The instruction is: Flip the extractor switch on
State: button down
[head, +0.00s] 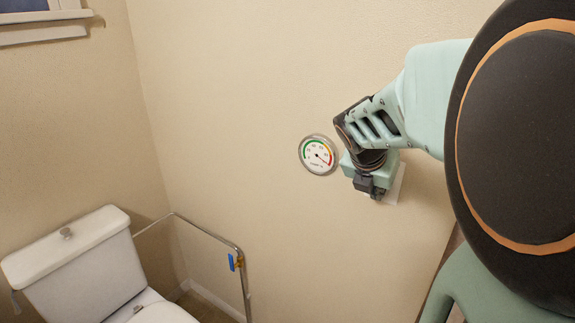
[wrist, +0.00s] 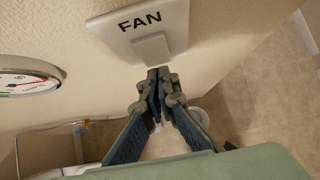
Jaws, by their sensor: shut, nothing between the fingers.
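The extractor switch is a white wall plate (wrist: 115,22) marked FAN, with a white rocker (wrist: 151,47) at its lower middle, in the wrist view. In the head view only part of the plate (head: 397,186) shows behind my gripper. My gripper (wrist: 158,72) is shut and empty. Its fingertips are just below the rocker in the wrist view, very close to its lower edge. I cannot tell whether they touch it. In the head view my gripper (head: 372,190) is at the wall in front of the plate. The rocker is hidden there.
A round dial gauge (head: 318,155) is on the wall left of the plate; it also shows in the wrist view (wrist: 27,76). The wall around the gauge is otherwise bare.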

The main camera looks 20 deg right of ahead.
jog(key=shift+w+d, duration=0.25)
jog(key=shift+d, duration=0.1)
jog(key=shift+d+p, duration=0.1)
jog(key=shift+p, duration=0.25)
jog(key=shift+w+d+f, duration=0.1)
jog(key=shift+w+f, duration=0.05)
jog(key=shift+r+p, duration=0.85)
jog(key=shift+p, duration=0.2)
